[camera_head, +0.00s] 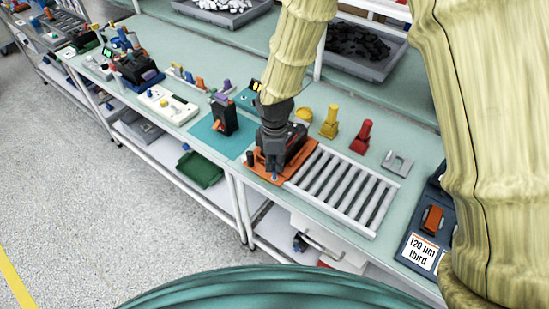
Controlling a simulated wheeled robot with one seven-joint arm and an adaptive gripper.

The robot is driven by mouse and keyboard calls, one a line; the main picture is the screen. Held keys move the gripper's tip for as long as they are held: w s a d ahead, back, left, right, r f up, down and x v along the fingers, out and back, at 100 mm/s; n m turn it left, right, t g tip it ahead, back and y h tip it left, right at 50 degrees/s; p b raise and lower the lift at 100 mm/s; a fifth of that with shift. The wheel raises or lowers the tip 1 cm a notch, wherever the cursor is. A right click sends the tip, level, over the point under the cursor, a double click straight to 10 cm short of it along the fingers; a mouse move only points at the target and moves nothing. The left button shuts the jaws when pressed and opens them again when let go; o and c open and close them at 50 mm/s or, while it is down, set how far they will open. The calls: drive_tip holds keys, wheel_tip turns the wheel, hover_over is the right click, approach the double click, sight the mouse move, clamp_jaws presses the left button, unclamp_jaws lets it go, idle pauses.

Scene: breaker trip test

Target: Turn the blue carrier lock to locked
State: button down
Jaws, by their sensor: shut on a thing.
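The blue carrier lock (274,178) shows as a small blue piece at the near edge of an orange carrier (254,170). The carrier sits at the left end of a grey roller track and bears a dark block (297,143). My gripper (273,164) comes down from above, in front of the dark block. Its fingers are shut on the blue lock, of which only a small part shows below them. The lock's turn angle and any markings are too small to read.
The roller track (377,217) runs right from the carrier. A yellow piece (330,121), a red piece (362,137) and a grey bracket (397,164) stand behind it. A dark device (224,115) on a teal mat (205,133) is close on the left. A labelled bin (420,252) is at right.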

drive_tip(key=shift+m, duration=0.5)
drive_tip(key=shift+m, duration=1)
drive_tip(key=shift+m+p, duration=0.5)
drive_tip(key=shift+m, duration=0.5)
drive_tip(key=shift+m, duration=0.5)
drive_tip(key=c, duration=1.4)
unclamp_jaws()
